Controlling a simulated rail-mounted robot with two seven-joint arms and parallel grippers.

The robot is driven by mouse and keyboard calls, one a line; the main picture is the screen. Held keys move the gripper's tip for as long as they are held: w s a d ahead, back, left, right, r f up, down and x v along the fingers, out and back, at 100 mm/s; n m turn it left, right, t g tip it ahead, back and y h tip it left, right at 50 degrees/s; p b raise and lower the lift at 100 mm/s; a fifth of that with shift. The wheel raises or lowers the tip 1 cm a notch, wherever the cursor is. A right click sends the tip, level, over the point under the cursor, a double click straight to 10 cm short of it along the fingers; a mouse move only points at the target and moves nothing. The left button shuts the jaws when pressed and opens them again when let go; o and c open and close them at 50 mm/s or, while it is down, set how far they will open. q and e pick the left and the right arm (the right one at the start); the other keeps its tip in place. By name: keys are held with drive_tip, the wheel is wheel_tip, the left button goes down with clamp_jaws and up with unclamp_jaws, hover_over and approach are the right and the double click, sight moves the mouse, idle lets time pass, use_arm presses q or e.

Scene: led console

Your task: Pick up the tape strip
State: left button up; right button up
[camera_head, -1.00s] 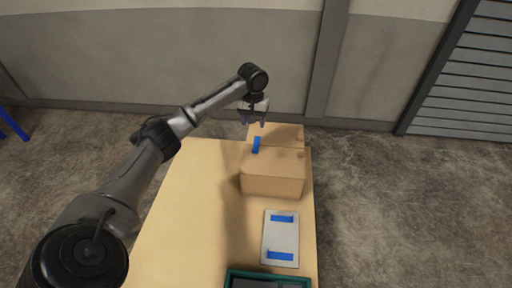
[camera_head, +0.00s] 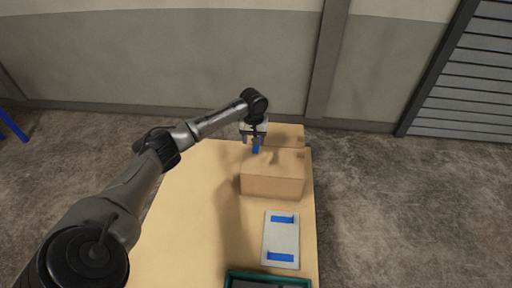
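A blue tape strip (camera_head: 256,150) stands out at the far left part of the cardboard box (camera_head: 272,186); its upper part is hidden behind my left gripper. My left gripper (camera_head: 254,142) points down right over this strip, its fingers apart on either side of it. I cannot tell whether the fingers touch it. Two more blue strips, a far one (camera_head: 283,219) and a near one (camera_head: 281,257), lie on a white plate (camera_head: 282,238) nearer to me. My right gripper is out of view.
The box has a raised flap (camera_head: 290,133) behind it. A green-rimmed tray (camera_head: 232,277) with dark contents is at the table's near edge. The wooden table (camera_head: 185,225) is clear on the left. A wall stands behind.

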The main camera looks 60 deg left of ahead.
use_arm(q)
drive_tip(key=f, duration=0.5)
drive_tip(key=shift+w+d+b, duration=0.1)
drive_tip(key=shift+d+b, duration=0.15)
drive_tip(key=shift+b, duration=0.1)
drive_tip(key=shift+c, duration=0.2)
drive_tip(key=shift+r, duration=0.1)
drive_tip(key=c, duration=1)
